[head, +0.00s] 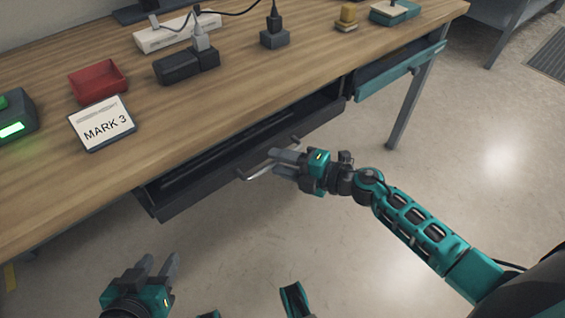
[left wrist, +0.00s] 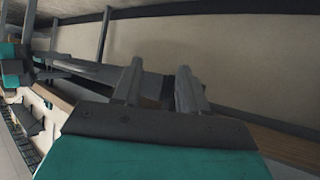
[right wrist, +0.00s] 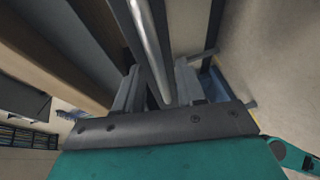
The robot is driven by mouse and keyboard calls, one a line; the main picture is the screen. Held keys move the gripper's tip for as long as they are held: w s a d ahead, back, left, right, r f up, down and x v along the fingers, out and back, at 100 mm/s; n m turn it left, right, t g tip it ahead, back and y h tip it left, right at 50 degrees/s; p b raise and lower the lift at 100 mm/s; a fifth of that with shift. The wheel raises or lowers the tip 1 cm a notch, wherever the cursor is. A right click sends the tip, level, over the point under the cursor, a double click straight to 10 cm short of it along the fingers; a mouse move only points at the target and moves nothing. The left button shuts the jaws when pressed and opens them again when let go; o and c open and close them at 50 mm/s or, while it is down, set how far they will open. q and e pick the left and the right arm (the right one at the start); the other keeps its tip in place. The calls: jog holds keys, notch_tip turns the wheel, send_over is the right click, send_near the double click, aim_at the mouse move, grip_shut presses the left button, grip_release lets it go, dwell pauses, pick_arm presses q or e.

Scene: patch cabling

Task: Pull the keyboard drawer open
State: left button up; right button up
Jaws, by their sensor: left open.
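The keyboard drawer (head: 210,178) is a dark, long drawer under the desk's front edge. It stands partly out, with a dark gap showing behind its front. Its silver bar handle (head: 258,172) sticks out at the front. My right gripper (head: 284,164) is at the handle, and in the right wrist view the silver bar (right wrist: 147,40) runs between its two fingers, which look apart. Contact with the bar is hard to tell. My left gripper (head: 158,270) is open and empty, low in front of the desk, apart from the drawer.
A teal drawer (head: 400,70) is at the right, beside a desk leg (head: 409,108). The floor (head: 470,190) in front is clear.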

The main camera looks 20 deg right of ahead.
grip_shut()
dwell(0.3)
dwell(0.4)
